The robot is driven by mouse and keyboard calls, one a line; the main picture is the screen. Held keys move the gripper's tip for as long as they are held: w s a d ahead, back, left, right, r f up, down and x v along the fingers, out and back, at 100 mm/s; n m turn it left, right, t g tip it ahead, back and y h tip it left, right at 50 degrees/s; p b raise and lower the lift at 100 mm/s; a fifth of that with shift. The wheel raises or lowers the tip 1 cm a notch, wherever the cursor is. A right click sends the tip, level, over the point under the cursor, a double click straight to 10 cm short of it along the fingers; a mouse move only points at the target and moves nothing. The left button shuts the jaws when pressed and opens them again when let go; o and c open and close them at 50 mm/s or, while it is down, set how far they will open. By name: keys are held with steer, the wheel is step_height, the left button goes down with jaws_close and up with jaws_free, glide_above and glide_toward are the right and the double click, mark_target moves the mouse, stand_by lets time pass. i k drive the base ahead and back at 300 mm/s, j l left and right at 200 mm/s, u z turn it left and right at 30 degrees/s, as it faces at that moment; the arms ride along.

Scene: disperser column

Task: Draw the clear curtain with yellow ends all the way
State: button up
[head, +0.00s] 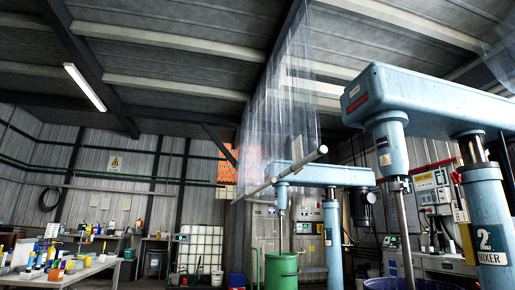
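A clear, see-through curtain (285,105) hangs from the ceiling beam in the middle of the view. It hangs in folds, and its lower edge is hard to make out against the machines behind it. I cannot make out yellow ends on it. Another piece of clear sheeting (502,58) shows at the top right corner, cut off by the picture edge. Orange material (228,168) shows on the back wall, partly through the curtain.
A grey bar (290,172) slants up across the middle. Blue mixer columns (489,215) and (333,240) stand at the right, with a green drum (281,270) beside them. A cluttered table (70,273) is at the lower left. A white caged tank (201,247) stands behind.

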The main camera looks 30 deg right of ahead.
mark_target(273, 180)
steer(key=i+u, duration=0.15)
steer(key=i, duration=2.15)
steer(key=i+z, duration=0.15)
steer(key=i, duration=0.75)
steer(key=i+z, duration=0.3)
steer(key=i, duration=0.55)
steer(key=i+j+z, duration=0.1)
steer(key=i+z, duration=0.2)
steer(key=i, duration=0.55)
steer(key=i+z, duration=0.3)
steer(key=i, duration=0.3)
steer(key=i+z, duration=0.25)
steer(key=i, duration=0.3)
steer(key=i+j+z, duration=0.3)
steer(key=i, duration=0.3)
steer(key=l, duration=0.1)
